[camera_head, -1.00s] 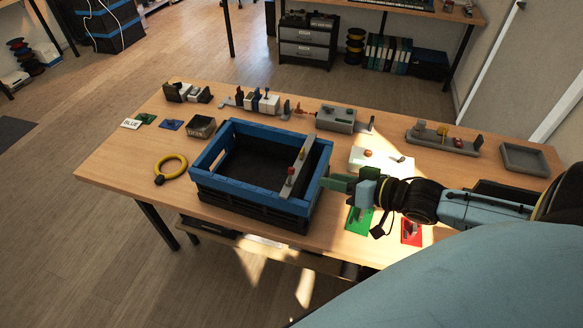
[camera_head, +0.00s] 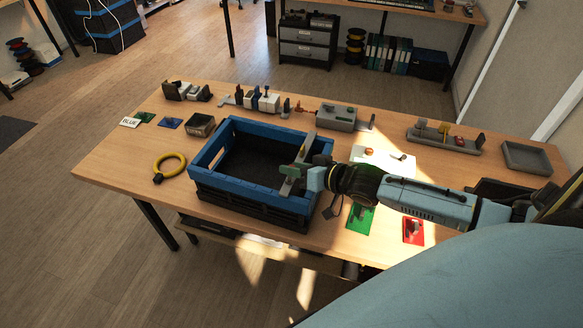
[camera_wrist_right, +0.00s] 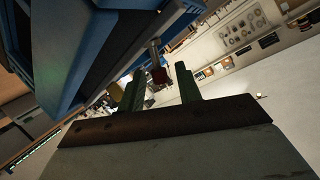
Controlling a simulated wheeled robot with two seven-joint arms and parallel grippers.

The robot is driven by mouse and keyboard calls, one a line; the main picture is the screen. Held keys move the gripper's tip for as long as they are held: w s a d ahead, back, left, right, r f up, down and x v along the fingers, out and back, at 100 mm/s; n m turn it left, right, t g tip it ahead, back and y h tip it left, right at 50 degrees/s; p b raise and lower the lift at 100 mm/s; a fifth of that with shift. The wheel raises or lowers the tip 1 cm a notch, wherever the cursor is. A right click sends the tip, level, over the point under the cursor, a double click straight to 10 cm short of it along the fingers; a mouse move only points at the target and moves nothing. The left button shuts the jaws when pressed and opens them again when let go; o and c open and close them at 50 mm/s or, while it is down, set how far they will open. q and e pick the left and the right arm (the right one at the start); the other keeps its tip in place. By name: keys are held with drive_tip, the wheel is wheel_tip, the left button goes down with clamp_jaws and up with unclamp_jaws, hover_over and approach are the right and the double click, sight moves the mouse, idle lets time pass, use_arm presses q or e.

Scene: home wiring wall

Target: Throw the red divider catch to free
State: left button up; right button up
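The blue and black crate (camera_head: 238,190) stands on the table, with a grey divider bar (camera_head: 308,146) along its right side. My right gripper (camera_head: 291,178) is at the front part of this bar, over the crate's right rim, and hides the red catch in the head view. In the right wrist view, the red catch (camera_wrist_right: 158,76) shows ahead, in the gap between the two green fingers of my right gripper (camera_wrist_right: 160,95). The fingers are apart, and I cannot tell whether either touches the catch. A yellow knob (camera_wrist_right: 117,92) shows left of the fingers. My left gripper is out of view.
A yellow ring (camera_head: 170,166) lies left of the crate. Wiring parts (camera_head: 260,101) and a grey box (camera_head: 336,117) stand behind it. A green card (camera_head: 360,217) and a red card (camera_head: 413,230) lie to the right, under my right arm.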

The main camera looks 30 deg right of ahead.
drive_tip(key=shift+w+a+f, duration=0.25)
drive_tip(key=shift+w+a, duration=0.05)
drive_tip(key=shift+w, duration=0.3)
clamp_jaws()
